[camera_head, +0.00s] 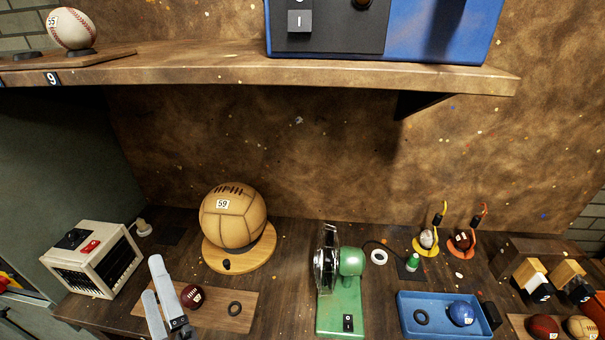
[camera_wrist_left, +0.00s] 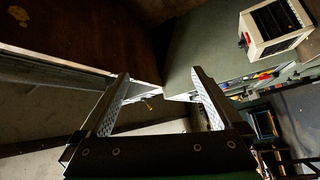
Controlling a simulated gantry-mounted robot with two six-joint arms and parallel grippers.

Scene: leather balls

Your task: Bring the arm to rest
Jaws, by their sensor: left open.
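My left gripper (camera_head: 153,277) is at the lower left in the head view, at the front of the bench beside a dark red ball (camera_head: 192,296). Its two pale fingers point up and are apart, with nothing between them. In the left wrist view the open fingers (camera_wrist_left: 160,78) frame an empty gap, with the bench edge and the dim floor area beyond. I cannot tell whether the gripper touches the wooden board (camera_head: 218,312) under the red ball. My right gripper is not in view.
A white heater box (camera_head: 95,258) stands left of the gripper. A large tan ball (camera_head: 233,215) sits on a round wooden stand. A green machine (camera_head: 341,300) and a blue tray (camera_head: 445,299) with a blue ball stand to the right. A shelf (camera_head: 200,70) overhangs the bench.

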